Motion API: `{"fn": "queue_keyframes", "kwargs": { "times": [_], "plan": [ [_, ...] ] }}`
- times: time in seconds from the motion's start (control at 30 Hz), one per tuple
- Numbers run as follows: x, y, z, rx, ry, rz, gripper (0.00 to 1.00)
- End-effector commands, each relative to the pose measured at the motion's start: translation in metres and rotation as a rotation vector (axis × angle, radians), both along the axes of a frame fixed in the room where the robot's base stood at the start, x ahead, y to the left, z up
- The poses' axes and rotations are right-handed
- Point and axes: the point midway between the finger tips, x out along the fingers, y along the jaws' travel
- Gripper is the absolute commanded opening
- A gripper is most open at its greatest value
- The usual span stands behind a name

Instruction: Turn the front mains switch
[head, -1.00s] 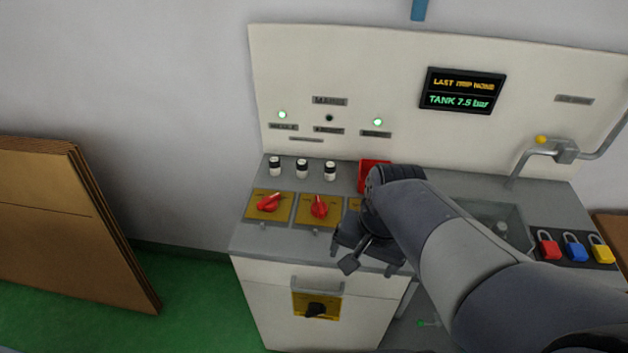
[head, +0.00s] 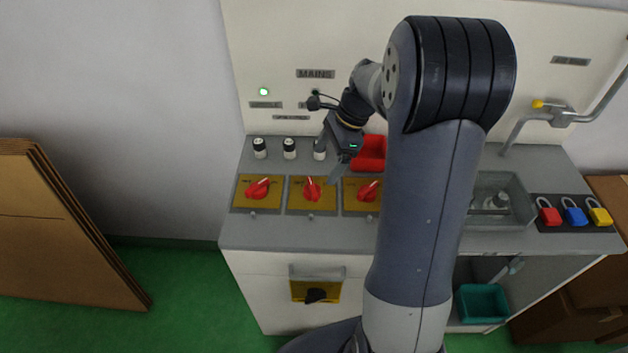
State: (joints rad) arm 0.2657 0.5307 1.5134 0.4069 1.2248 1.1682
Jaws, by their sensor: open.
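A black rotary knob (head: 316,295) on a yellow plate (head: 299,291) sits on the cabinet's front face, under a grey handle-like guard. Three red rotary switches stand on yellow plates on the worktop: left (head: 257,189), middle (head: 312,190) and right (head: 368,191). My gripper (head: 334,167) is open and empty, pointing down behind and above the gap between the middle and right red switches. I cannot tell whether a fingertip touches anything. The black knob is in clear view, well below my gripper.
Several black-and-white posts (head: 289,148) and a red tray (head: 369,153) stand behind the switches. A grey basin (head: 515,212) and coloured padlocks (head: 574,215) are at right. Cardboard (head: 62,230) leans at left. The green floor (head: 190,290) before it is clear.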

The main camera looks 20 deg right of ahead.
Motion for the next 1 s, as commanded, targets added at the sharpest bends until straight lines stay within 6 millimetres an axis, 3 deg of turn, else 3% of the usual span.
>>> {"fn": "queue_keyframes", "kwargs": {
  "times": [0.2, 0.4, 0.83, 1.0],
  "plan": [
    [0.0, 0.017, -0.04, 0.001, 0.004, 0.004, 0.87],
    [0.0, 0.028, -0.067, 0.001, 0.002, 0.003, 0.87],
    [0.0, 0.032, -0.077, -0.001, -0.002, 0.002, 0.87],
    [0.0, 0.032, -0.077, -0.001, -0.002, 0.002, 0.74]
  ]
}}
